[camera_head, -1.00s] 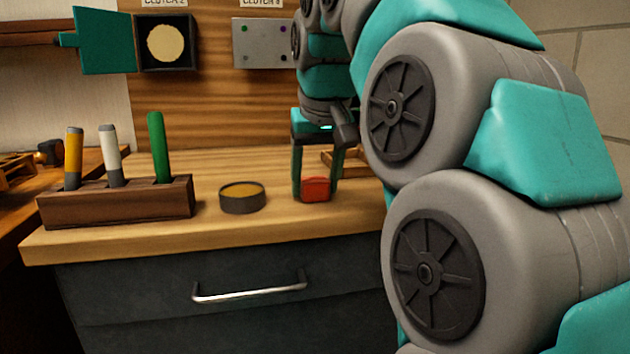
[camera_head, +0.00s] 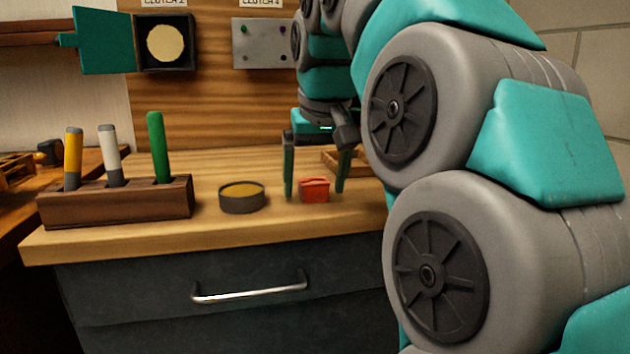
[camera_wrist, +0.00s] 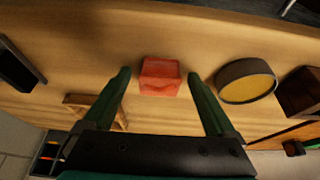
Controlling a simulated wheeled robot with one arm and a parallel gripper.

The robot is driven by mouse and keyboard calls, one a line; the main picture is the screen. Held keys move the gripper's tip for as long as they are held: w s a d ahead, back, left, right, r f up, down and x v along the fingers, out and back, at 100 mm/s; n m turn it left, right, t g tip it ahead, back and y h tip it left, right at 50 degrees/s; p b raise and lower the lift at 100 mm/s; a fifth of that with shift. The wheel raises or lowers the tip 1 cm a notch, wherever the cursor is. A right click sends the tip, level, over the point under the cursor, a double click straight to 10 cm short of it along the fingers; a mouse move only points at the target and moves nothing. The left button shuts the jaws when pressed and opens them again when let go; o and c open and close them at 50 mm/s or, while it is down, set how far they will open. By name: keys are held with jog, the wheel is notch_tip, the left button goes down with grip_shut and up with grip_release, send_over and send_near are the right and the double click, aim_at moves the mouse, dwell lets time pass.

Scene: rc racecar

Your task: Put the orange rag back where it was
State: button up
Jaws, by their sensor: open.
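The orange rag (camera_head: 314,190) is a small red-orange folded block resting on the wooden bench top. It also shows in the wrist view (camera_wrist: 160,76), just beyond and between the fingertips. My gripper (camera_head: 314,194) points down over it with its fingers spread, one on each side of the rag. In the wrist view, there is a gap between the rag and each finger of my gripper (camera_wrist: 158,74). Nothing is held.
A round tin (camera_head: 242,198) with a yellowish top stands left of the rag. A wooden block (camera_head: 118,203) holding several markers is farther left. A wooden tray (camera_head: 345,162) lies behind my gripper. A drawer (camera_head: 190,300) is below the bench edge.

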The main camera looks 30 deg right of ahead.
jog(key=p+v, duration=0.2)
jog(key=v, duration=0.4)
jog(key=shift+r, duration=0.25)
jog(key=shift+s+a+r+p, duration=0.1)
jog(key=shift+s+r+p, duration=0.3)
jog(key=shift+p, duration=0.3)
jog(key=shift+w, duration=0.1)
